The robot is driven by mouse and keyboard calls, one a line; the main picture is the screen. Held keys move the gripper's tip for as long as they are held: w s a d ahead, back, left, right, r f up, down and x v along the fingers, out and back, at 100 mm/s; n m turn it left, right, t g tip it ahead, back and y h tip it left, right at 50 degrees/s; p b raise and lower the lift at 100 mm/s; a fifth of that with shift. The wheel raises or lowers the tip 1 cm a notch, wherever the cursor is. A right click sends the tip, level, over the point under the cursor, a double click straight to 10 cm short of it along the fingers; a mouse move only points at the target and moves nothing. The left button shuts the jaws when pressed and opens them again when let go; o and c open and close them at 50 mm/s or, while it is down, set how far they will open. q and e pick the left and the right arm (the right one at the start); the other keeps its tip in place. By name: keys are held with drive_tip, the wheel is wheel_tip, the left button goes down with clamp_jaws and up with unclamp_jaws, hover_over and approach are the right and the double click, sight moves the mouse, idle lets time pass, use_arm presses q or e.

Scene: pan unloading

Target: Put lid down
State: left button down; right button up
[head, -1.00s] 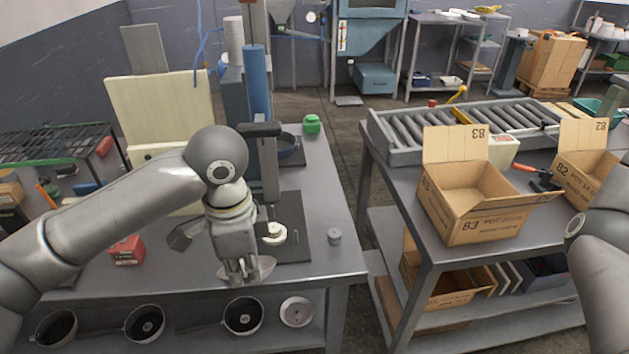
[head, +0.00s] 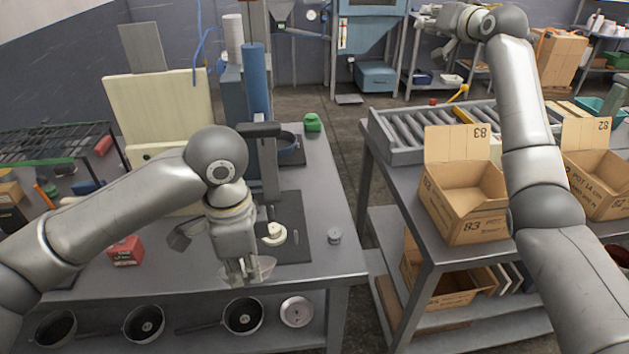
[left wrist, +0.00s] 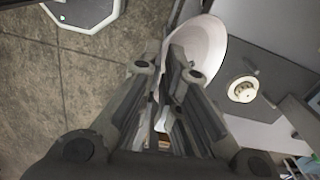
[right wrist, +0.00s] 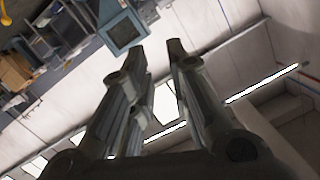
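My left gripper (head: 241,272) is at the front edge of the left table. Its fingers look closed on the rim of a pale, shiny lid (head: 264,267). In the left wrist view the lid (left wrist: 204,50) sticks out tilted past the fingertips (left wrist: 180,62). The fingers hide part of it, and I cannot tell whether it touches the tabletop. My right gripper (head: 446,32) is raised high above the roller conveyor. In the right wrist view its fingers (right wrist: 157,58) are apart with nothing between them.
A press stands on the left table (head: 320,262) with a dark plate and a small round cream part (head: 273,233). A red box (head: 125,251) lies left. Several pans and a round lid-like disc (head: 296,311) sit on the shelf below. An open carton (head: 465,205) stands on the right table.

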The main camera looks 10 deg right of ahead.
drive_tip(key=s+a+f+n+g+y, duration=0.2)
drive_tip(key=a+f+n+g+y, duration=0.15)
drive_tip(key=a+f, duration=0.5)
drive_tip(key=s+a+f+n+g+y, duration=0.2)
drive_tip(key=a+f+n+g, duration=0.25)
drive_tip(key=a+f, duration=0.45)
drive_tip(key=s+a+f+n+g, duration=0.2)
drive_tip(key=s+a+f+g, duration=0.2)
drive_tip(key=s+a, duration=0.4)
drive_tip(key=s+a+f+n+g, duration=0.3)
drive_tip(key=s+a+f+g, duration=0.1)
drive_tip(key=s+a, duration=0.4)
drive_tip(key=s+a+f+n+g, duration=0.3)
drive_tip(key=s+a+f+g, duration=0.1)
drive_tip(key=s+a, duration=0.5)
drive_tip(key=shift+g, duration=0.4)
drive_tip(key=shift+a, duration=0.1)
clamp_jaws()
